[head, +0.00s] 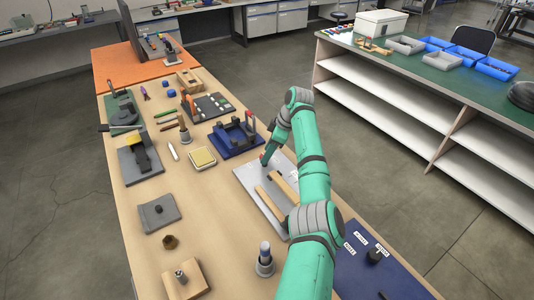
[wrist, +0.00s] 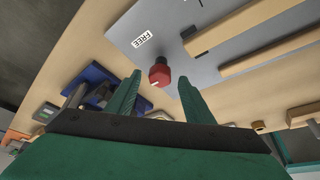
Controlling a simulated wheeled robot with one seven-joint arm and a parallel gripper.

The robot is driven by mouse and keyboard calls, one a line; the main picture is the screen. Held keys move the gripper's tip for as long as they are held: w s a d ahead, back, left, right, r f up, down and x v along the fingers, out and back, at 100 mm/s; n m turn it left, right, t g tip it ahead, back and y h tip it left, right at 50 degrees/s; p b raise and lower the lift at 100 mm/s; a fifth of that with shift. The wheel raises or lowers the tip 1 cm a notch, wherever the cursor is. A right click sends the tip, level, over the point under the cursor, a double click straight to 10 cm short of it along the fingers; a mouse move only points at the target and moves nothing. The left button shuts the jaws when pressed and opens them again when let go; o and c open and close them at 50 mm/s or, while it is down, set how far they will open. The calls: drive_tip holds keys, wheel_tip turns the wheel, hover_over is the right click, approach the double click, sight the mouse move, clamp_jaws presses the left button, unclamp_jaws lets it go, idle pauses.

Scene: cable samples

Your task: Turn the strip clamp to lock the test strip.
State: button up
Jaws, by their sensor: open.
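The strip clamp shows in the wrist view as a red knob (wrist: 159,74) on a dark post, with a pale mark on its face. It stands on a light grey plate (wrist: 125,28), close to a label reading FREE (wrist: 143,40). In the head view the grey plate (head: 246,179) lies on the bench under my arm. My gripper (wrist: 160,82) is open, with one green finger on each side of the red knob and no clear contact. In the head view my gripper (head: 266,158) is at the plate's far edge. I cannot tell which strip is the test strip.
Wooden bars (head: 271,203) lie on the plate. A dark blue fixture (head: 237,138) stands just left of my gripper. A yellow block (head: 202,158) and a blue board with labelled posts (head: 365,262) are also on the bench.

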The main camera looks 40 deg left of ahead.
drive_tip(key=v, duration=0.9)
drive_tip(key=shift+r, duration=0.4)
drive_tip(key=shift+d, duration=0.15)
